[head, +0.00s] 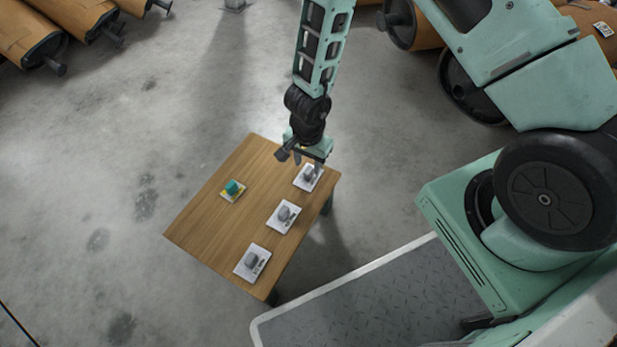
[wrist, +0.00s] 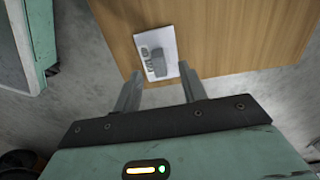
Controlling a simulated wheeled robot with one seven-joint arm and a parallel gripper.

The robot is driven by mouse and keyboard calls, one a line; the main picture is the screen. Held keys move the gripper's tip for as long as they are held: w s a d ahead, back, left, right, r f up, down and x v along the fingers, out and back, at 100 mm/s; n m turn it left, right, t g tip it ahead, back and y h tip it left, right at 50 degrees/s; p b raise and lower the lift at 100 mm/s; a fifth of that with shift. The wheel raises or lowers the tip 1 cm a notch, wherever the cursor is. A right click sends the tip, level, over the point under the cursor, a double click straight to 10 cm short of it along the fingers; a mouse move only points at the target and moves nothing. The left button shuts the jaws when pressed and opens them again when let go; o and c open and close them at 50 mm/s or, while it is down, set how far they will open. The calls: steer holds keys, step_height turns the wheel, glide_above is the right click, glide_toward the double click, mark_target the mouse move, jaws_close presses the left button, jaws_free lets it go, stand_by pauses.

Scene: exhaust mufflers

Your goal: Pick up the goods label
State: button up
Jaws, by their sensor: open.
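Several labels lie flat on a wooden table, each with a small block on it. Three are white cards with grey blocks: a far one (head: 303,184), a middle one (head: 277,226) and a near one (head: 243,268). A yellowish card (head: 232,198) with a teal block (head: 233,187) lies to their left. I cannot tell which is the goods label. My gripper (head: 299,159) is open and empty above the table's far end, close to the far white card. In the wrist view my gripper (wrist: 160,72) has its fingertips on either side below that card (wrist: 168,36) and its grey block (wrist: 158,60).
The wooden table (head: 212,222) has bare room on its left side. Large brown mufflers (head: 80,14) lie at the back left, with more (head: 425,25) at the back right. The concrete floor (head: 90,170) left of the table is clear.

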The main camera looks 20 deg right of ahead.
mark_target(309, 170)
step_height(309, 170, down, 4)
steer(key=b, duration=0.3)
steer(key=shift+f, duration=0.1)
steer(key=shift+d, duration=0.1)
jaws_close()
